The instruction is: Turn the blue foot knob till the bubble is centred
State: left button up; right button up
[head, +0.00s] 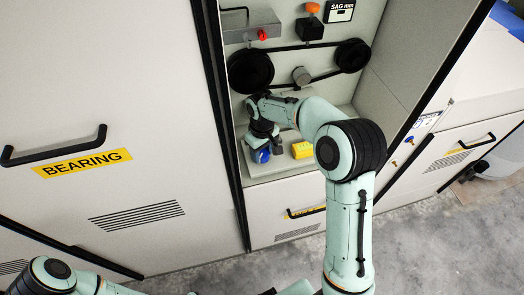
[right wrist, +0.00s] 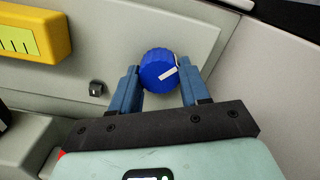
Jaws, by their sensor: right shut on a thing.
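The blue foot knob (right wrist: 157,64) shows in the right wrist view, with a white mark on its face slanting up to the right. It also shows in the head view (head: 262,156), low in the open machine bay. My right gripper (right wrist: 159,74) is shut on it, one finger on each side. In the head view the right gripper (head: 266,141) is partly hidden by its own wrist. A yellow level (right wrist: 36,28) with a lime window and dark lines is at the upper left; no bubble can be made out. In the head view the level (head: 302,150) sits right of the knob. My left gripper is out of view.
A small dark knob (right wrist: 96,88) stands on the grey plate near the blue knob. Black pulleys (head: 250,71) with a belt are above my right arm. A BEARING door (head: 120,200) is at the left. Bare concrete floor (head: 430,250) lies at the lower right.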

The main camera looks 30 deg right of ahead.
aim_at(262, 152)
jog(key=o, duration=1.1)
jog(key=shift+c, duration=0.2)
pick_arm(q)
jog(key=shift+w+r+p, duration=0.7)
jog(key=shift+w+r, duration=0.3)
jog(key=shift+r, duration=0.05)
pick_arm(e)
notch_tip(262, 152, up, 14)
jog(key=shift+f, duration=0.25)
